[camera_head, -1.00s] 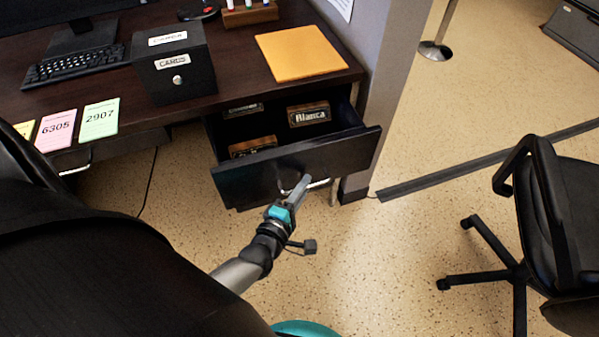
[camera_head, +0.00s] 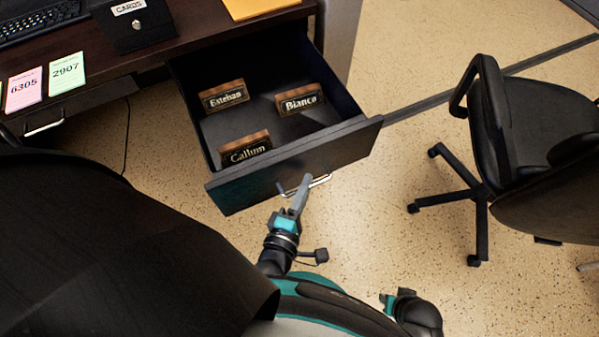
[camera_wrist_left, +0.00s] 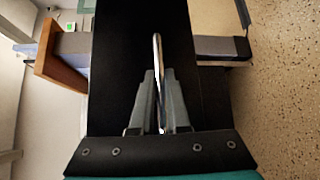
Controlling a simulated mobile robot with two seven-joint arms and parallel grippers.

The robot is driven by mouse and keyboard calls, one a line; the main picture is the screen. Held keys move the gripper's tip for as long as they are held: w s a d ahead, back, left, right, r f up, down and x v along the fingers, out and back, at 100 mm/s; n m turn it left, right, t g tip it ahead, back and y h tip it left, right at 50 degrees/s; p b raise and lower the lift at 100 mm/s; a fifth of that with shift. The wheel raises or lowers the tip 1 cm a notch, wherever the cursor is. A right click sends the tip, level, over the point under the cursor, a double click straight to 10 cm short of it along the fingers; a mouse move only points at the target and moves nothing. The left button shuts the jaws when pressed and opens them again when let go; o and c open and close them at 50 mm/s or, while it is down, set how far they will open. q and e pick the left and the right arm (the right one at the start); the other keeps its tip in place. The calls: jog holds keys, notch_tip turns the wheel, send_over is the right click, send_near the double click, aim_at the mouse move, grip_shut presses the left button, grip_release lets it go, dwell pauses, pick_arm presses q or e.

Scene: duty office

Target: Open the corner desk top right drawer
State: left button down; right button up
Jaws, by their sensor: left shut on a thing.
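The top right drawer (camera_head: 295,160) of the dark corner desk (camera_head: 210,28) stands pulled well out in the head view. Its inside shows name plates reading Esteban (camera_head: 224,97), Bianca (camera_head: 300,99) and Callum (camera_head: 246,150). My left gripper (camera_head: 301,184) is at the silver bar handle (camera_head: 318,182) on the drawer front. In the left wrist view its two fingers (camera_wrist_left: 160,90) are closed on the handle (camera_wrist_left: 157,60), which runs between them. The dark drawer front (camera_wrist_left: 115,70) fills the middle of that view. My right gripper cannot be made out for certain.
A black office chair (camera_head: 535,130) stands on the speckled floor to the right. A black cards box (camera_head: 135,25), an orange folder (camera_head: 255,6) and pink (camera_head: 24,90) and green (camera_head: 67,72) notes are on the desk. Floor between drawer and chair is clear.

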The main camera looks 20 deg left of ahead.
pick_arm(q)
jog(key=shift+s+d, duration=0.2)
jog(key=shift+d, duration=0.05)
pick_arm(e)
jog(key=shift+s, duration=0.1)
pick_arm(q)
jog(key=c, duration=0.9)
grip_release()
